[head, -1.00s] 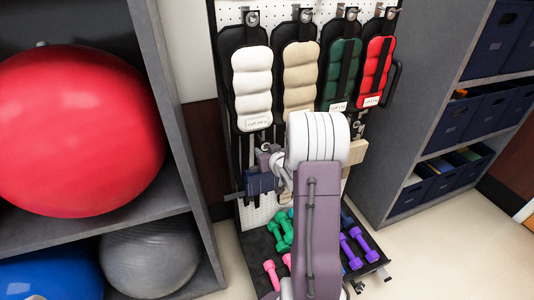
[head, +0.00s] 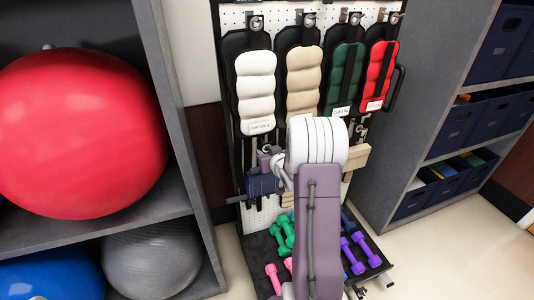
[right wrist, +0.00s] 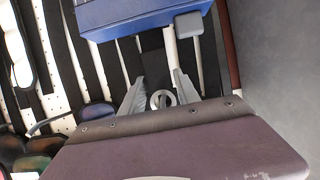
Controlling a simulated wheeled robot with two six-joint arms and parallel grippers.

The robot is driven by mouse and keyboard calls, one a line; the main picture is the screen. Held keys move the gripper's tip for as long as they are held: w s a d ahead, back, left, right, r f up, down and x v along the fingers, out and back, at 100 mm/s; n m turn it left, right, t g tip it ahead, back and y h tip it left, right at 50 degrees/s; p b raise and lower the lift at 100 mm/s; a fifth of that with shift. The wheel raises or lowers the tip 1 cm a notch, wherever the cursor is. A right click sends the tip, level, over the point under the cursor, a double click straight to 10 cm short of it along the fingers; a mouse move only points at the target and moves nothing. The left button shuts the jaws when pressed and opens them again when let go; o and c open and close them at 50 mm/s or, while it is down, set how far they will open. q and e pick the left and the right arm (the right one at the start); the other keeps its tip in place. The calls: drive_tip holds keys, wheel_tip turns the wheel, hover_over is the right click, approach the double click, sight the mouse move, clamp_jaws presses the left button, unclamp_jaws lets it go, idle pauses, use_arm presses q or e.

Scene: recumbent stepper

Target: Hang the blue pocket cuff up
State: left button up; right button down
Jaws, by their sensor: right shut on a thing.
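The blue pocket cuff (head: 261,184) is in front of the lower left part of the pegboard rack in the head view, hanging below my right gripper (head: 270,160). In the right wrist view its blue body (right wrist: 150,14) shows at the top. My right gripper (right wrist: 160,92) is shut on the cuff's hanging end; a pale ring (right wrist: 163,99) shows between the fingers. My forearm hides part of the rack. My left gripper is not in view.
White (head: 255,90), tan (head: 304,82), green (head: 343,78) and red (head: 380,75) cuffs hang from hooks on the pegboard. Dumbbells lie on a low tray (head: 262,245). A shelf with a red ball (head: 80,145) stands left, a shelf with navy bins (head: 460,125) right.

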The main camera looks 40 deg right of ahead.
drive_tip(key=shift+w+d+f, duration=0.1)
drive_tip(key=shift+w+f, duration=0.1)
drive_tip(key=shift+w, duration=0.15)
idle(0.4)
drive_tip(key=shift+w+f, duration=0.15)
drive_tip(key=shift+f, duration=0.05)
idle(0.6)
